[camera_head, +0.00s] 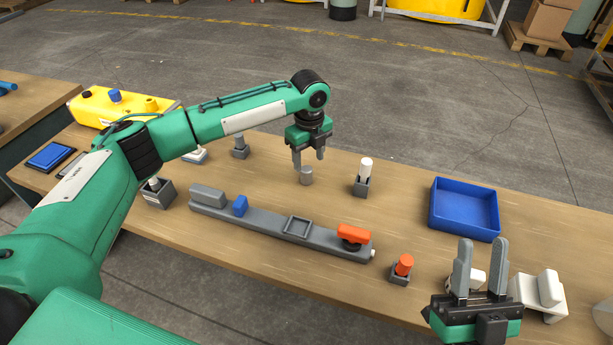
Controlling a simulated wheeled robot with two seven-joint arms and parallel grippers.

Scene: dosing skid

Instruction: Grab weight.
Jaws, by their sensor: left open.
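A small grey cylinder, which looks like the weight (306,177), stands upright on the wooden table. My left gripper (309,162) points down right over it with open fingers. One fingertip overlaps the cylinder's left side in the picture; I cannot tell whether they touch. My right gripper (478,268) is at the lower right with its fingers pointing up, apart and empty.
A grey rail with an orange handle (354,234) and a blue block (240,205) lies in front. A holder with a white cylinder (364,170) stands right of the weight. A blue tray (465,232), an orange-capped holder (402,267) and a yellow case (120,106) are also there.

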